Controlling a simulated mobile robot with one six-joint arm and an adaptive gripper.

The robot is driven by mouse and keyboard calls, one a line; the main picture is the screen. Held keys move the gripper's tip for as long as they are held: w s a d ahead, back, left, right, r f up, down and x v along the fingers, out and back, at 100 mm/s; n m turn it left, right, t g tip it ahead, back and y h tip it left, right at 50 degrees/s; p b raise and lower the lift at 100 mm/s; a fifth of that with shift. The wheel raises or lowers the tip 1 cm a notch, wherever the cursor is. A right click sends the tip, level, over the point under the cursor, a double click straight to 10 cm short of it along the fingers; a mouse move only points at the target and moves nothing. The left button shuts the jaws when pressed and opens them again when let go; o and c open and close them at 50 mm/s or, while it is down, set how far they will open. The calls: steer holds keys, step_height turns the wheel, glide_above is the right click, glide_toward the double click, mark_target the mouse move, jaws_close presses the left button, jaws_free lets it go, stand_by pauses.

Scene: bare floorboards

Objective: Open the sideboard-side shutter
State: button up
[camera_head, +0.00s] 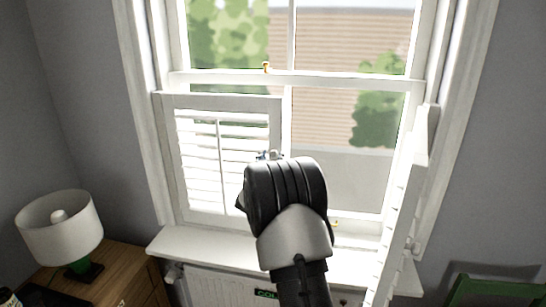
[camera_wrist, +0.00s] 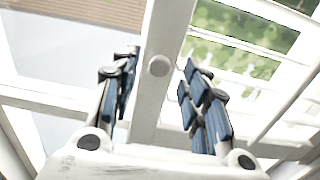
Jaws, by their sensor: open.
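The sideboard-side shutter (camera_head: 222,100) is the white louvred panel on the left, standing shut across the lower left of the window. The wooden sideboard (camera_head: 128,282) is below it at the left. In the wrist view, a round white knob (camera_wrist: 159,66) sits on the shutter's white upright (camera_wrist: 168,30). My gripper (camera_wrist: 159,60) is open, with one finger on each side of the knob; I see no finger clearly touching it. In the head view, my gripper's tips (camera_head: 270,156) show at the shutter's right edge; my wrist hides the rest and the knob.
The other shutter (camera_head: 402,215) stands swung open into the room on the right. A lamp (camera_head: 60,228) with a white shade stands on the sideboard. The white sill (camera_head: 190,243) and a radiator (camera_head: 215,285) lie below the window. A green object (camera_head: 490,292) is at the lower right.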

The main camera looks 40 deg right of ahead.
mark_target(273, 155)
steer(key=shift+x, duration=1.5)
steer(key=shift+c, duration=0.4)
jaws_close()
